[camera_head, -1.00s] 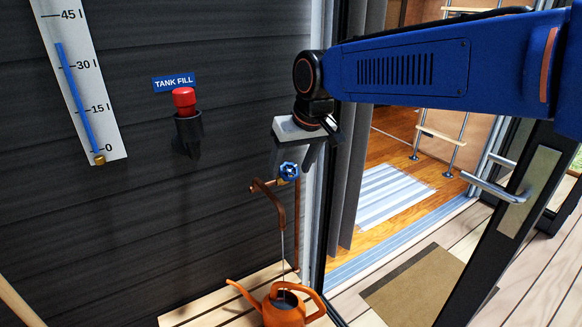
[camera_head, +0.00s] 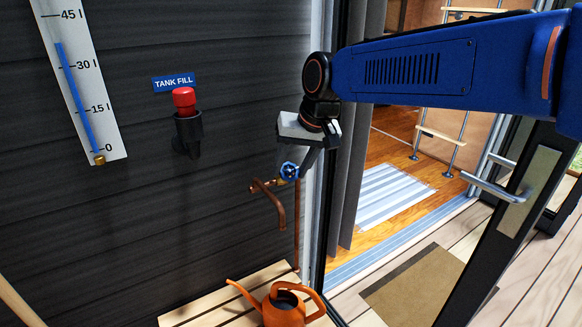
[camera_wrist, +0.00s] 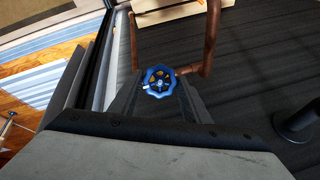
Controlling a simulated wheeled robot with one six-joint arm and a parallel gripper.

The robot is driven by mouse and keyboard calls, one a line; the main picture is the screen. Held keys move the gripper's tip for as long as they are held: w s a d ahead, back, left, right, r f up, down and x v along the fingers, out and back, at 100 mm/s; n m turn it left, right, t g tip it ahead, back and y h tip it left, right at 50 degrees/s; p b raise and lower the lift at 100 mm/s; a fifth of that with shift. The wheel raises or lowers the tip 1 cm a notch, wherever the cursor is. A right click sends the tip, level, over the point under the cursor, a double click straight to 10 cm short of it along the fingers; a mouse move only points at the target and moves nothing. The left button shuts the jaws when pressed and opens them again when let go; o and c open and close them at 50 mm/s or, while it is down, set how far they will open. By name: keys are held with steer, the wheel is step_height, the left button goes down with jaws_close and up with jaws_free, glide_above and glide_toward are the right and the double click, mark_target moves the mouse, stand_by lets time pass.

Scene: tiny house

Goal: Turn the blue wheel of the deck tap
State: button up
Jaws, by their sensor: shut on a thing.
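The blue wheel (camera_head: 289,171) sits on the copper deck tap (camera_head: 270,192) on the dark plank wall. My gripper (camera_head: 292,168) reaches down to the wheel from above and is shut on it. In the wrist view the blue wheel (camera_wrist: 159,81) lies between my two fingers, and the copper pipe (camera_wrist: 207,45) runs beside it. No water stream shows below the spout. An orange watering can (camera_head: 284,304) stands under the spout.
The watering can stands on a slatted wooden bench (camera_head: 222,300). A red-topped tank fill fitting (camera_head: 187,120) and a level gauge (camera_head: 80,80) are on the wall to the left. A grey curtain (camera_head: 356,140) and an open doorway are to the right.

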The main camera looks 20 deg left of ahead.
steer(key=shift+m, duration=0.5)
steer(key=o, duration=1)
steer(key=shift+o, duration=0.2)
steer(key=v, duration=1.7)
steer(key=shift+d, duration=0.3)
steer(key=shift+w, duration=0.1)
